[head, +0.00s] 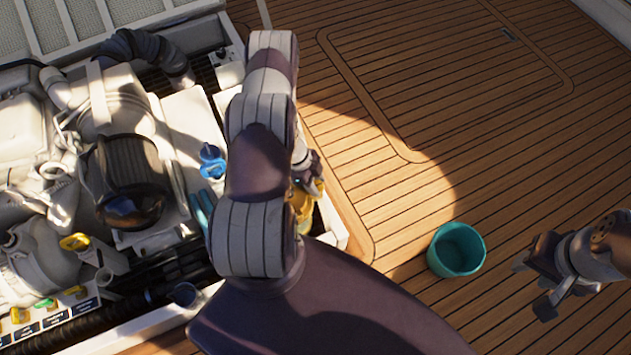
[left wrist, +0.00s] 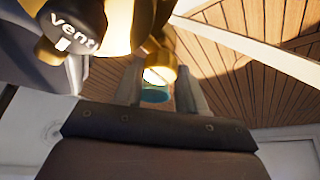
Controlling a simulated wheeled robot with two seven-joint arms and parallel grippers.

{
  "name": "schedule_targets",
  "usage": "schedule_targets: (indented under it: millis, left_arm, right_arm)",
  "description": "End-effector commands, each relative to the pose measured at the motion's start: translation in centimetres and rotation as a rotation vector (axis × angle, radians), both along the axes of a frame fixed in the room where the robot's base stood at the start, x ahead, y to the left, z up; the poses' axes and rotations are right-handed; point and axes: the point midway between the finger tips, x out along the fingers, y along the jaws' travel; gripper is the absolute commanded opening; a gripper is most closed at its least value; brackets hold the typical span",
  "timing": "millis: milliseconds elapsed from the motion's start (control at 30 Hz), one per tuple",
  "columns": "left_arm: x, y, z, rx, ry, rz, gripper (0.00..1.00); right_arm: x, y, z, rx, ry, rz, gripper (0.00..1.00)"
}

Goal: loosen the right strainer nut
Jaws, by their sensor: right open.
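My left arm reaches over the hatch's right edge in the head view and hides much of it. My left gripper (head: 310,184) is at a brass strainer part (head: 301,203) there. In the left wrist view, its two fingers (left wrist: 158,88) stand apart on either side of a brass part (left wrist: 160,62). I cannot tell whether they touch it or which nut it is. A larger brass body (left wrist: 118,25) is at the upper left, beside a dark part lettered "vent" (left wrist: 68,25). My right gripper (head: 533,285) is open and empty above the deck at the right.
The engine (head: 130,180), hoses and a blue-capped fitting (head: 212,158) fill the hatch at the left. The deck behind the bucket is clear.

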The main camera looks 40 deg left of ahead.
Motion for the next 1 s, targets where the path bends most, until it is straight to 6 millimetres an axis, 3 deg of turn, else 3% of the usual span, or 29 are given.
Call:
schedule_targets:
  millis: [467,1000]
  left_arm:
    - [-0.1,0.0,0.2,0.000,0.001,0.112,0.09]
    - [-0.3,-0.2,0.2,0.000,0.001,0.595,0.09]
  right_arm:
    - [0.0,0.0,0.6,0.000,0.000,0.000,0.43]
    - [0.0,0.0,2.6,0.000,0.000,0.000,0.43]
